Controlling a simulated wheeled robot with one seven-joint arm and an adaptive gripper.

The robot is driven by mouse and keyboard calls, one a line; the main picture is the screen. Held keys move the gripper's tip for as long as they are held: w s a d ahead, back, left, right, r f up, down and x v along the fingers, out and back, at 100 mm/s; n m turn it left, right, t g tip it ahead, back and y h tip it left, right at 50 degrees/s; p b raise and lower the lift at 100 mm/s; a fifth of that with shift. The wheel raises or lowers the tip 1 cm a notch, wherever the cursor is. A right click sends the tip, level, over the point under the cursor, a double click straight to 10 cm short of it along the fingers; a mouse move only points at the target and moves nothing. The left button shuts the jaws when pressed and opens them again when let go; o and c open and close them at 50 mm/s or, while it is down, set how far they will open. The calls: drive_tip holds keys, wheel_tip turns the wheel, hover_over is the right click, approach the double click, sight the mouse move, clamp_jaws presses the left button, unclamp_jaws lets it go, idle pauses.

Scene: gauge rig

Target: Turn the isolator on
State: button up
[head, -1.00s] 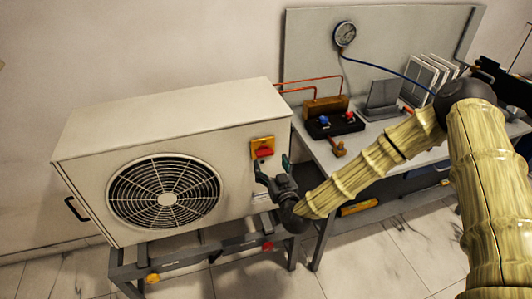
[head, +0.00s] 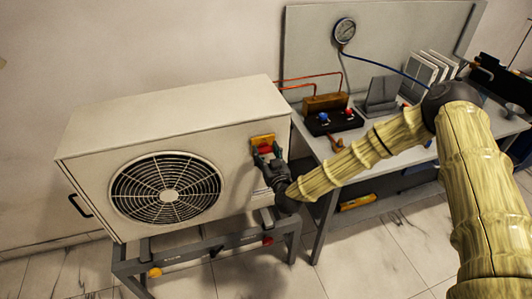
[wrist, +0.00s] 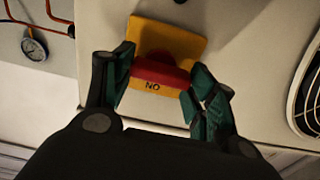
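The isolator is a yellow plate (head: 263,139) with a red handle (head: 265,149) on the right part of the grey-white outdoor unit's front (head: 100,175). In the wrist view, the red handle (wrist: 160,71) lies nearly crosswise on the yellow plate (wrist: 168,38), with letters reading "NO" below it. My gripper (head: 266,158) is at the isolator, its fingers spread. In the wrist view, my gripper (wrist: 160,78) has one dark green-padded finger near each end of the handle. I cannot tell whether either finger touches it. The fingers partly hide the plate in the head view.
The fan grille (head: 168,195) is left of the isolator. A bench (head: 385,160) to the right holds a manifold with blue and red knobs (head: 333,122). A gauge (head: 344,31) hangs behind it. Copper pipes (head: 310,81) run from the unit. A metal stand (head: 215,245) supports the unit.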

drive_tip(key=shift+c, duration=1.2)
drive_tip(key=shift+f+b, duration=0.1)
drive_tip(key=shift+b, duration=0.3)
drive_tip(key=m+b, duration=0.2)
drive_tip(key=shift+f+b, duration=0.15)
drive_tip(key=shift+b, duration=0.15)
drive_tip(key=m+b, duration=0.6)
drive_tip(key=b, duration=0.1)
drive_tip(key=shift+d+b, duration=0.15)
drive_tip(key=shift+b, duration=0.25)
drive_tip(key=m+b, duration=0.5)
drive_tip(key=b, duration=0.1)
drive_tip(key=shift+d+f+m, duration=0.1)
drive_tip(key=shift+m, duration=0.3)
drive_tip(key=shift+w+m+b, duration=0.1)
drive_tip(key=shift+m+b, duration=1.7)
drive_tip(key=shift+m, duration=0.3)
drive_tip(key=shift+r, duration=0.2)
drive_tip(key=o, duration=1)
